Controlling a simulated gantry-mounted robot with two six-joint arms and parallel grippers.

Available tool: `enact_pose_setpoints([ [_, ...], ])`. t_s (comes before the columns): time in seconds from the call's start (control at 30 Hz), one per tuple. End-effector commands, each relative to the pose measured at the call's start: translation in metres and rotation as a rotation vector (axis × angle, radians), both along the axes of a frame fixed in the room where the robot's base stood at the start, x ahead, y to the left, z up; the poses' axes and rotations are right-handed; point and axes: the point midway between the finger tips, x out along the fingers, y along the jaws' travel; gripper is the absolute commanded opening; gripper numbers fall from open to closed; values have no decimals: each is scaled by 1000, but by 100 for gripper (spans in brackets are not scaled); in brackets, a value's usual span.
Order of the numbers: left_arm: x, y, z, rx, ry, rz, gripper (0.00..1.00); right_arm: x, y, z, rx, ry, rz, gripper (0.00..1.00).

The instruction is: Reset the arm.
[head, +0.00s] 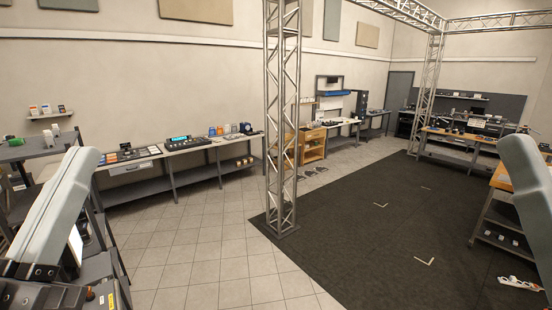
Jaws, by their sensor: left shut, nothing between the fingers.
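My left arm comes in at the lower left, with a pale grey link sloping down to a dark joint. My left gripper (22,293) is at the bottom left corner, dark and partly cut off by the frame. Its fingers are hard to make out; it is shut and holds nothing. Part of my right arm shows as a pale grey link at the right edge. My right gripper is out of view.
A metal truss column (282,130) stands on the edge of a dark mat (370,225). A long workbench (190,145) with devices runs along the left wall. A bench (480,225) stands at right, with a white power strip (520,283) on the floor. The tiled floor ahead is clear.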

Motion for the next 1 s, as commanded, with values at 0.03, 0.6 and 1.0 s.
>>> enact_pose_setpoints([
  [0.03, -21, 1, 11, 2, -56, 3, 0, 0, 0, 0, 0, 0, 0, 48],
  [0.6, -52, 2, 25, 20, -143, 21, 0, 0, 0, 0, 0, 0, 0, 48],
  [1.0, -52, 2, 25, 20, -143, 21, 0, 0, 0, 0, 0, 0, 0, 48],
])
